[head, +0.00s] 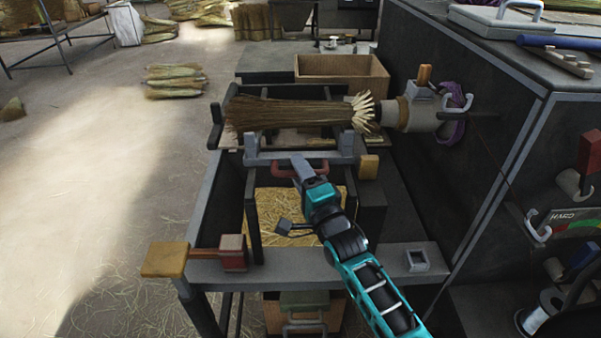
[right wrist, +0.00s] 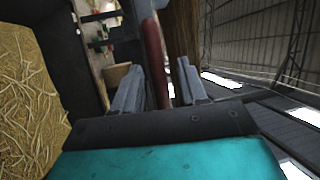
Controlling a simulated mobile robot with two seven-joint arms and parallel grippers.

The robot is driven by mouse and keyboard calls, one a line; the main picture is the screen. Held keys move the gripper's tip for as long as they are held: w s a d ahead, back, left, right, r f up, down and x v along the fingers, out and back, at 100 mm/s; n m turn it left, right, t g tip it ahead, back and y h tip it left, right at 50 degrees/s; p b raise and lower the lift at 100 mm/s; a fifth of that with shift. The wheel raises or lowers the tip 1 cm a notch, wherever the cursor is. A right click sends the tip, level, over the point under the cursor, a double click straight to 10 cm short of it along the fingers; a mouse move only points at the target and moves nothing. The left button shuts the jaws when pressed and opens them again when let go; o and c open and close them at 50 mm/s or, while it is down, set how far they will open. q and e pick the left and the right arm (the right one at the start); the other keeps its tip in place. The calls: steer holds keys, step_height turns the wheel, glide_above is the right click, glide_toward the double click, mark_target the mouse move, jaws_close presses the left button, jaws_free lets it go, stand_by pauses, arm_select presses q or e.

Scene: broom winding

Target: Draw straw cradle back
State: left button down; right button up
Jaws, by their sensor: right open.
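The straw cradle (head: 256,161) is a grey-and-black frame with a red handle (head: 283,169) on its near side. A bundle of straw (head: 290,113) lies across it, its pale cut ends by the winding head (head: 419,112) at the right. My right gripper (head: 299,166) reaches the red handle from the near side. In the right wrist view the open fingers (right wrist: 155,92) stand on either side of the red handle (right wrist: 153,58), without visibly closing on it. Contact cannot be told. My left gripper is not in view.
A grey front rail (head: 320,265) carries a red block (head: 233,252) and a yellow wooden knob (head: 165,259). A straw-filled bin (head: 335,199) lies under my right arm. A dark machine cabinet (head: 480,110) bounds the right side.

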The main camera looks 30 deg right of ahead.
jaws_close()
stand_by(0.3)
stand_by(0.3)
